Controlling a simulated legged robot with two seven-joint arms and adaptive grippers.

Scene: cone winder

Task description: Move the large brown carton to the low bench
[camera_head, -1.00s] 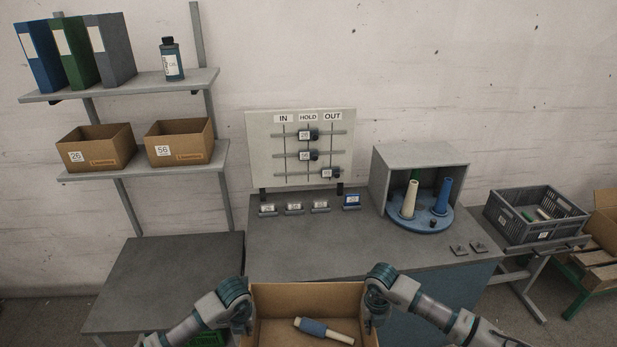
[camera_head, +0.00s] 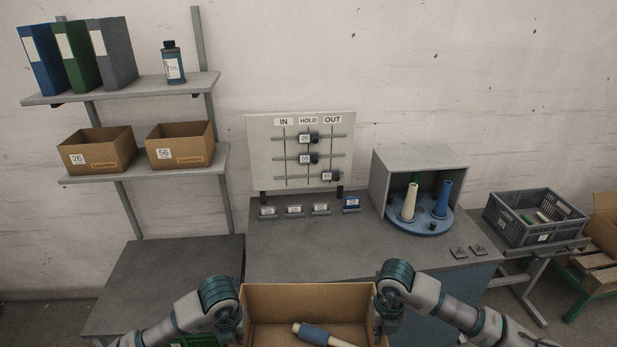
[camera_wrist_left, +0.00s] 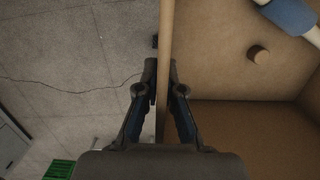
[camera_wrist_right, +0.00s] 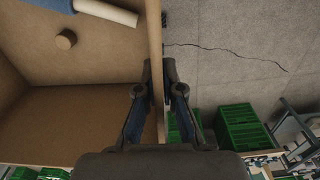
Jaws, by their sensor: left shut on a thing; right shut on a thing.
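The large brown carton (camera_head: 308,300) is open-topped and hangs in front of me at the bottom of the head view. A tube with a blue band (camera_head: 322,337) lies inside it. My left gripper (camera_head: 238,326) is shut on the carton's left wall; the left wrist view shows its fingers (camera_wrist_left: 165,78) on both sides of that wall. My right gripper (camera_head: 382,326) is shut on the right wall, its fingers (camera_wrist_right: 155,78) astride it in the right wrist view. Both wrist views show floor below. A low grey-topped bench (camera_head: 165,285) stands at the left, its top bare.
A grey worktop (camera_head: 340,238) with a cone holder (camera_head: 420,215) and small labelled blocks lies ahead. Shelves at the left hold two small cartons (camera_head: 97,150). A grey crate (camera_head: 535,217) stands at the right. Green crates (camera_wrist_right: 240,127) are on the floor in the right wrist view.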

